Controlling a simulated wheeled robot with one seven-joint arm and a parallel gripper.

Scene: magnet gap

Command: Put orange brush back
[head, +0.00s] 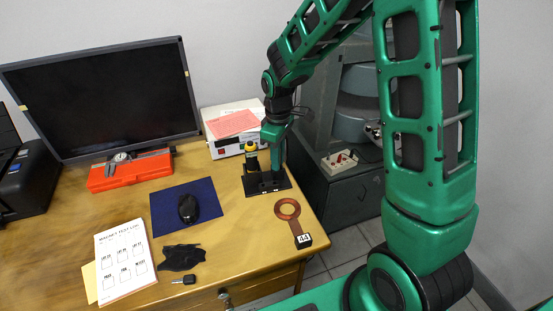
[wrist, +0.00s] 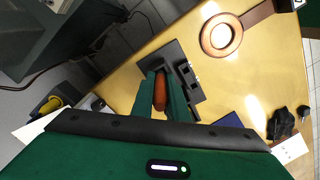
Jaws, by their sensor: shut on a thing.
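My gripper (head: 274,148) points down over the black slotted holder (head: 281,184) near the table's right edge. In the wrist view its two green fingers (wrist: 160,100) are shut on the orange brush (wrist: 160,90), which shows as a rounded orange-brown end between them. The holder (wrist: 196,92) lies just beyond the fingertips, with small openings in its top. The brush's lower part is hidden by the fingers, so I cannot tell whether it sits in the holder or just above it.
A yellow-topped black object (head: 250,148) stands close left of my gripper. A white instrument (head: 226,118) with pink paper is behind. A copper ring paddle (head: 288,209) lies in front of the holder. A blue mat with a mouse (head: 187,207) is left. The table's right edge is near.

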